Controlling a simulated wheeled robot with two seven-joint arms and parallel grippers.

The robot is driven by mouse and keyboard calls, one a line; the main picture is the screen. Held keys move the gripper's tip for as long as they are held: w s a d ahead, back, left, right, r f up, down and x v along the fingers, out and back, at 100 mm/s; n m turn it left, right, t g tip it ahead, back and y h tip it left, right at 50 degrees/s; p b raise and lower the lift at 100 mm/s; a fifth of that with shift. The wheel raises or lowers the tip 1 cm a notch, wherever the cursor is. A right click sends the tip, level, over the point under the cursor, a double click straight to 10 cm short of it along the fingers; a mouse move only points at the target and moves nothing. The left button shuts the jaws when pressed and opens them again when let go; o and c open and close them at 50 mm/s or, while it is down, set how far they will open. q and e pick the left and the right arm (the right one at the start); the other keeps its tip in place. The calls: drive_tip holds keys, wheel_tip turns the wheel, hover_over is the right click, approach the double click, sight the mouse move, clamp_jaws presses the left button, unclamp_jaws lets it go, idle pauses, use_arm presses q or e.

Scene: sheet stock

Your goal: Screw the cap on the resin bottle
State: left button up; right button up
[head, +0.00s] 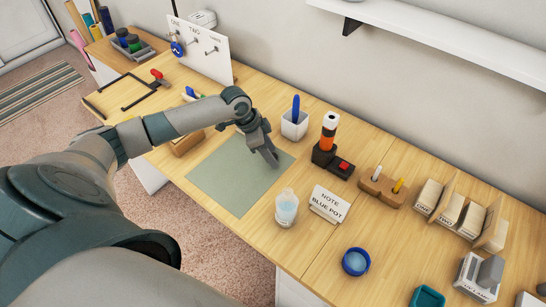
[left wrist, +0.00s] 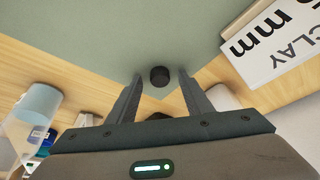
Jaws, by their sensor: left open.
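A small round black cap (left wrist: 160,76) lies on the green mat (left wrist: 100,25) in the left wrist view. My left gripper (left wrist: 158,80) is open, with its two fingers on either side of the cap; I cannot tell whether they touch it. In the head view the left gripper (head: 274,160) points down over the right part of the mat (head: 225,190) and hides the cap. The clear resin bottle (head: 287,208), with pale blue contents, stands upright beyond the mat's right corner, apart from the gripper; no cap shows on it. My right gripper is not in view.
A note card (head: 330,203) stands right of the bottle. A blue pot (head: 356,261) sits nearer the front edge. A white pen cup (head: 294,124) and an orange-and-black tool (head: 329,140) stand behind the mat. The mat's left part is clear.

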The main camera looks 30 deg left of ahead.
use_arm(q)
drive_tip(key=c, duration=1.1)
drive_tip(key=shift+r, duration=0.1)
drive_tip(key=shift+r+b, duration=0.3)
drive_tip(key=shift+r, duration=0.15)
drive_tip(key=r, duration=0.1)
drive_tip(key=r+b, duration=0.1)
drive_tip(key=r, duration=0.1)
drive_tip(key=shift+s+d+r, duration=0.1)
drive_tip(key=shift+d+r, duration=0.05)
drive_tip(key=shift+d, duration=0.25)
drive_tip(key=shift+s+d+r+b, duration=0.4)
drive_tip(key=shift+s+d+r, duration=0.25)
drive_tip(key=shift+d+r, duration=0.75)
drive_tip(key=shift+s+d+r+b, duration=0.4)
drive_tip(key=shift+s+d+r, duration=0.4)
drive_tip(key=shift+d, duration=1.15)
drive_tip(key=shift+s+d+r+b, duration=0.5)
drive_tip(key=shift+d+r, duration=0.65)
drive_tip(key=shift+d, duration=0.55)
